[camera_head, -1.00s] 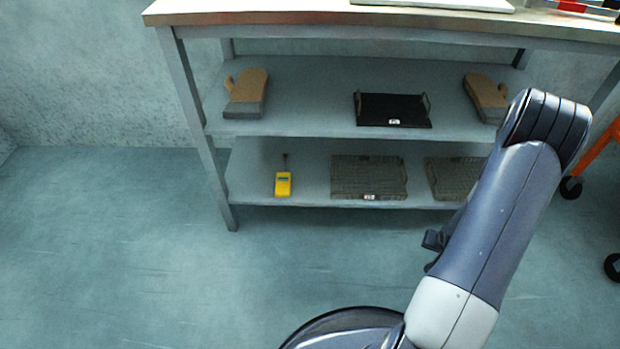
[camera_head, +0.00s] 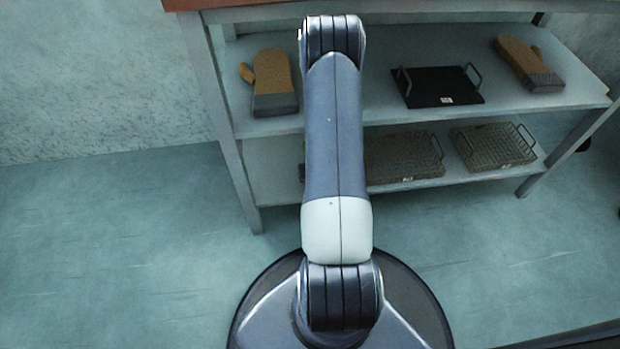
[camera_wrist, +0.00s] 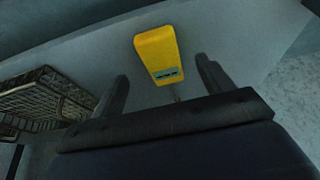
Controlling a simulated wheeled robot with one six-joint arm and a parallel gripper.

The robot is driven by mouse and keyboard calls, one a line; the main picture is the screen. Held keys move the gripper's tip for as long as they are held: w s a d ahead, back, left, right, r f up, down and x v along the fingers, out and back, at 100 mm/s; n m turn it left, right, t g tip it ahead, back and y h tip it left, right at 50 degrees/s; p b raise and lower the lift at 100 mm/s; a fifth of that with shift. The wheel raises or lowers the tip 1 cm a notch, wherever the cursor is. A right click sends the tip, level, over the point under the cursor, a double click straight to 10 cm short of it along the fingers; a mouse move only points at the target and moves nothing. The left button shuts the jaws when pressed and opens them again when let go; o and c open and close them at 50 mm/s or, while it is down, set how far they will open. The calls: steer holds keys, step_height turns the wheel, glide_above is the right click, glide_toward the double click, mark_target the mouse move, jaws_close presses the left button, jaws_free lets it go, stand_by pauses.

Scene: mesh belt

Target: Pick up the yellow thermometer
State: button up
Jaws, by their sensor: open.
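The yellow thermometer (camera_wrist: 158,52) lies on the lower shelf (camera_wrist: 235,40) in the wrist view, with a dark display and a thin probe running from its end toward my gripper. My gripper (camera_wrist: 160,85) is open and empty. Its two dark fingers stand to the left and right of the thermometer's near end and probe, not touching it as far as I can see. In the head view my arm covers the thermometer and the gripper, so neither shows there.
Wire baskets (camera_head: 405,158) stand to the right on the lower shelf; one also shows at the left of the wrist view (camera_wrist: 42,98). The upper shelf (camera_head: 385,115) holds a black tray (camera_head: 438,88) and oven mitts (camera_head: 273,80). A table leg (camera_head: 232,150) stands at the left.

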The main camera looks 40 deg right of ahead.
steer(key=b+x, duration=0.3)
steer(key=x, duration=0.2)
steer(key=shift+f, duration=0.3)
steer(key=shift+r, duration=0.1)
steer(key=shift+c, duration=0.2)
steer(key=c, duration=1.1)
